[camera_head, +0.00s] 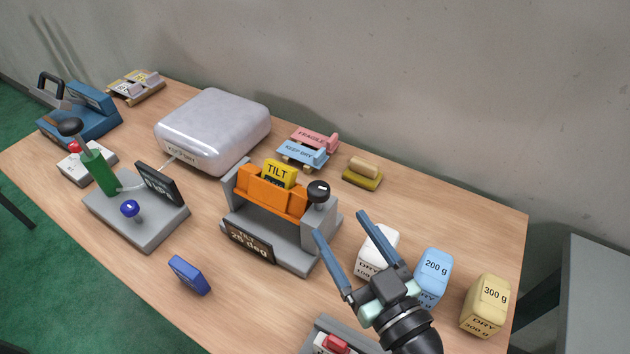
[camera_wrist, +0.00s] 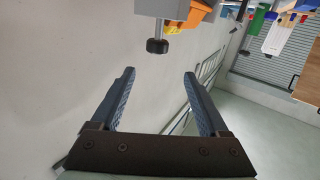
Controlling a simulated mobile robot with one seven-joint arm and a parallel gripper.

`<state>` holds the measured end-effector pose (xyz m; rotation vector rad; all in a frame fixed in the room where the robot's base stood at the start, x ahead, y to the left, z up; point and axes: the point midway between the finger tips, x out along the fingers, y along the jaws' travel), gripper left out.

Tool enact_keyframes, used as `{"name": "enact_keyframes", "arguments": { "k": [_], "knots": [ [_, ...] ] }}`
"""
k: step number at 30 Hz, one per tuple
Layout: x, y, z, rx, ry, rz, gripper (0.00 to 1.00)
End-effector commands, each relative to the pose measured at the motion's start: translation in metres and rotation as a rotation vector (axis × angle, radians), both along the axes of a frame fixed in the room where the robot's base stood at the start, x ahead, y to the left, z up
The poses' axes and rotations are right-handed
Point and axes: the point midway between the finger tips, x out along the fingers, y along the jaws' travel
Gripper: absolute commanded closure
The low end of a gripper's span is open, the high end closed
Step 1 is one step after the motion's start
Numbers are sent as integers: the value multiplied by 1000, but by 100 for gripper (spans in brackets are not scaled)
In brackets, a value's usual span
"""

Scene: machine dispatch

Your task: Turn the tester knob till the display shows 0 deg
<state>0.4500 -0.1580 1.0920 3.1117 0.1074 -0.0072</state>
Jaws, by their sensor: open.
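The tester (camera_head: 290,232) is a grey stand holding an orange cradle (camera_head: 262,192) with a yellow TILT block (camera_head: 279,173) in it. Its black knob (camera_head: 318,191) sits on the right side of the stand. My gripper (camera_head: 340,224) is open and empty, just right of the tester and apart from the knob. In the wrist view the knob (camera_wrist: 157,46) is ahead of my open fingers (camera_wrist: 159,78), roughly midway between them, with clear space between.
A blue block (camera_head: 190,275) lies front left. A grey station with a green cylinder (camera_head: 99,170) is at left.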

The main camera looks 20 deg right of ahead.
Motion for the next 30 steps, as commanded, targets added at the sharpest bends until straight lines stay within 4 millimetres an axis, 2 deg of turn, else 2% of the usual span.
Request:
{"name": "enact_keyframes", "arguments": {
  "k": [1,3,8,21,24,30],
  "knots": [
    [-9,-4,-10,17,5,-10,22],
    [-16,-5,-16,26,2,-16,22],
    [-10,-6,-17,30,-3,-18,22],
    [76,-1,-15,28,-3,-16,22],
    [90,0,-16,28,-3,-16,22],
    [107,1,-18,29,-2,-17,22]
  ]
}}
